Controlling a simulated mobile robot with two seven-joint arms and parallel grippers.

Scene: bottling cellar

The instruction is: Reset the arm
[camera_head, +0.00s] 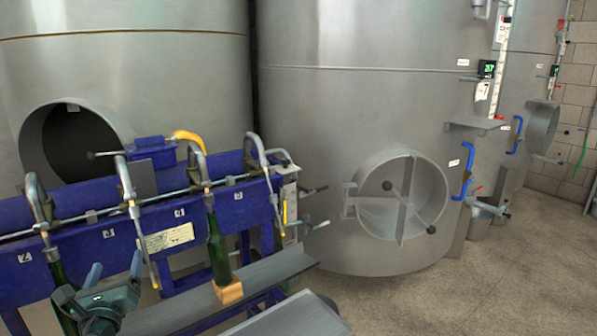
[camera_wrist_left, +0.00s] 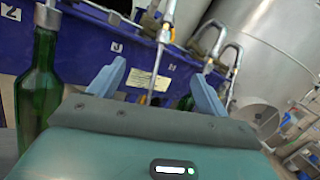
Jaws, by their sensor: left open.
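My left gripper (camera_head: 116,266) is at the lower left of the head view, in front of the blue bottling machine (camera_head: 75,256). Its two blue-grey fingers are spread, and nothing shows between them; they also show in the left wrist view (camera_wrist_left: 158,88). A green bottle (camera_head: 217,252) stands upright on a wooden block under one filling spout, to the right of the gripper. Another green bottle (camera_head: 62,292) is under the leftmost spout, partly hidden by the gripper. In the left wrist view a green bottle (camera_wrist_left: 38,100) stands close at the left, apart from the fingers. My right gripper is not in view.
The machine has several curved metal spouts and a grey shelf (camera_head: 275,268) along its front. Large steel tanks (camera_head: 350,110) stand behind, one with a round hatch (camera_head: 420,205). Bare floor (camera_head: 480,285) lies to the right.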

